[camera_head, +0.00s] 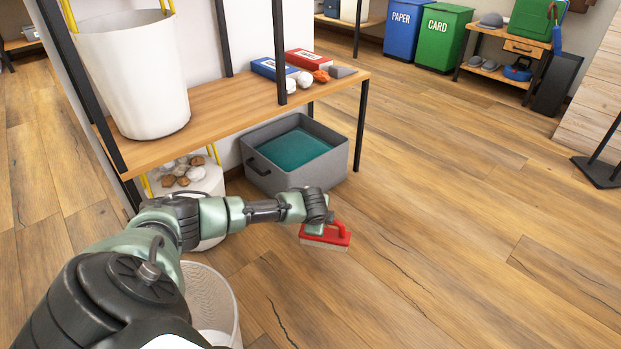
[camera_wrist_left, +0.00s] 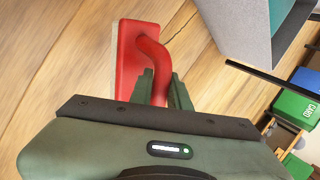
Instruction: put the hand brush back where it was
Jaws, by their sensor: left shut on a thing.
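The hand brush (camera_head: 327,237) is red with pale bristles facing down. My left gripper (camera_head: 318,228) is shut on its handle and holds it out in front of the shelf unit. In the left wrist view the red brush (camera_wrist_left: 132,58) shows with its curved handle between the green fingers of the gripper (camera_wrist_left: 162,92). I cannot tell its exact height above the floor. My right gripper is not in view.
The shelf (camera_head: 225,112) carries a white bucket (camera_head: 135,80), a blue box (camera_head: 270,68) and a red box (camera_head: 308,62). Below stand a grey crate (camera_head: 262,176) with teal contents and a container of stones (camera_head: 207,184). A pale bin (camera_head: 226,300) stands near my arm. Floor at right is clear.

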